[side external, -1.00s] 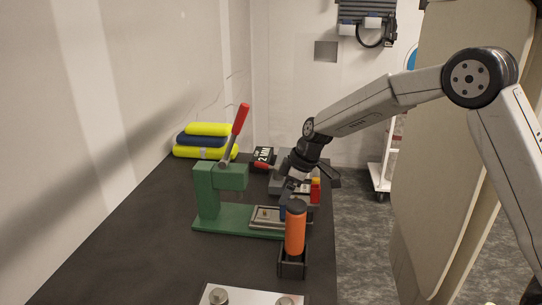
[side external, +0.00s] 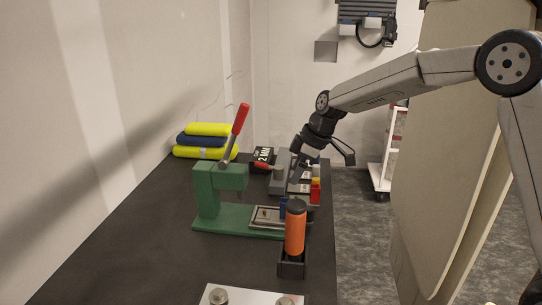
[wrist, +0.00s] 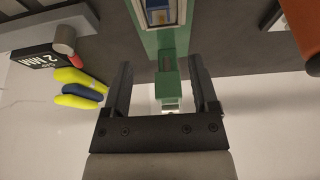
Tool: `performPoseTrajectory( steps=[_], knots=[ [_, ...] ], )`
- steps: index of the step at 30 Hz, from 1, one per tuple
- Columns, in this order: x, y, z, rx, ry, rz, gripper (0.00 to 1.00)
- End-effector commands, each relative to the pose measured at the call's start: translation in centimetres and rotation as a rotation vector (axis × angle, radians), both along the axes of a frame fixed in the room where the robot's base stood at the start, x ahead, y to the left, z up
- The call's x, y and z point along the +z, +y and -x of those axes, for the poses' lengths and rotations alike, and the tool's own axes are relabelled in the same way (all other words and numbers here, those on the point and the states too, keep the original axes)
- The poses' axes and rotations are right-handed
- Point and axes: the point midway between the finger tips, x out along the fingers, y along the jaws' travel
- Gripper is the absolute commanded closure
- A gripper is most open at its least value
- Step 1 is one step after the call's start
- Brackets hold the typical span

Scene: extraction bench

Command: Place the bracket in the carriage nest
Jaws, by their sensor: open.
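My gripper (side external: 300,172) is above the far right part of the bench, behind the press carriage. In the wrist view its two fingers (wrist: 160,82) are apart with nothing held between them. The green lever press (side external: 208,190) stands on the bench with its red handle raised. The light-rimmed carriage nest (side external: 257,225) sits on the press base; its rim also shows at the top of the wrist view (wrist: 181,14). Small pieces show inside the nest, but I cannot tell whether one is the bracket or how it is seated.
An orange cylinder (side external: 295,232) stands in a black holder near the right bench edge, beside the nest. A red bottle (side external: 315,190) is behind it. A black "2 MM" block (side external: 263,156) is behind the press. The front-left bench is clear.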

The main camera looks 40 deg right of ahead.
Motion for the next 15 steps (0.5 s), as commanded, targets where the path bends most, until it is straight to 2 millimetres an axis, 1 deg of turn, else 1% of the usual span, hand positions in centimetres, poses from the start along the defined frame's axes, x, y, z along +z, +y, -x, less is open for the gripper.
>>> performPoseTrajectory(
  steps=[8,11,14,15],
  knots=[
    [-0.2,0.0,0.4,-0.014,0.006,0.002,0.24],
    [-0.5,-0.1,1.2,-0.046,0.018,0.008,0.24],
    [-1.2,-0.2,2.5,-0.101,0.037,0.016,0.24],
    [-1.5,-0.3,3.3,-0.129,0.048,0.021,0.24]
  ],
)
